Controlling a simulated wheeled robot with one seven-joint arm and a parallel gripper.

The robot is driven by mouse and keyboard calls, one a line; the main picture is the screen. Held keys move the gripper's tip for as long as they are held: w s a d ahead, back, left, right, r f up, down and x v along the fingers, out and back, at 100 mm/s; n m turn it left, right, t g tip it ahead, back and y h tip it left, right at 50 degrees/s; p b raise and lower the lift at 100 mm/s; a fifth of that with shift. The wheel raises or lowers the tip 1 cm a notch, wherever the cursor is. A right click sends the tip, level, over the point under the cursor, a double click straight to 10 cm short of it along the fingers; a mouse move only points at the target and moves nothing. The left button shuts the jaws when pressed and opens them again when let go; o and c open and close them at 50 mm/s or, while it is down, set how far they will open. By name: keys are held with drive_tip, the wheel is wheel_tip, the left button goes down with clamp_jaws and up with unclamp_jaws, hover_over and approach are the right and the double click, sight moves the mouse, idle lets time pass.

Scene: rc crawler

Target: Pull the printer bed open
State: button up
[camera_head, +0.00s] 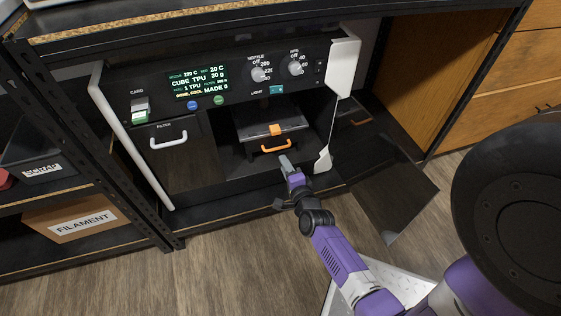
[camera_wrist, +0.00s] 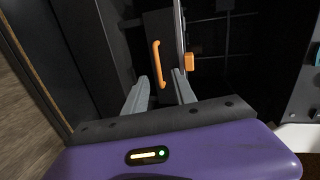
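The printer (camera_head: 215,60) stands in the shelf unit with its front chamber open. Inside is the dark printer bed (camera_head: 262,120), with an orange block (camera_head: 275,130) at its front edge. An orange handle (camera_head: 276,147) is on the front below it. My gripper (camera_head: 285,162) is just in front of the handle, at the chamber opening. In the wrist view, its two grey fingers (camera_wrist: 159,92) are apart and empty. The handle (camera_wrist: 158,65) shows ahead of the fingertips, roughly between them, with a gap. The orange block (camera_wrist: 189,62) lies right of it.
The dark printer door (camera_head: 395,185) hangs open to the right of my arm. A filter compartment (camera_head: 175,160) with a white handle is left of the bed. A FILAMENT box (camera_head: 85,220) and a SCRAP bin (camera_head: 45,160) are on the left shelves. Wood floor is clear in front.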

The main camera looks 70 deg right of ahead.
drive_tip(key=shift+m, duration=0.5)
drive_tip(key=x, duration=0.3)
drive_tip(key=s+b+x, duration=0.1)
drive_tip(key=x, duration=0.2)
drive_tip(key=d+b+x, duration=0.1)
drive_tip(key=x, duration=0.2)
drive_tip(key=shift+w+d+f, duration=0.1)
drive_tip(key=shift+d+f, duration=0.15)
drive_tip(key=shift+f, duration=0.1)
drive_tip(key=shift+c, duration=0.2)
clamp_jaws()
idle(0.4)
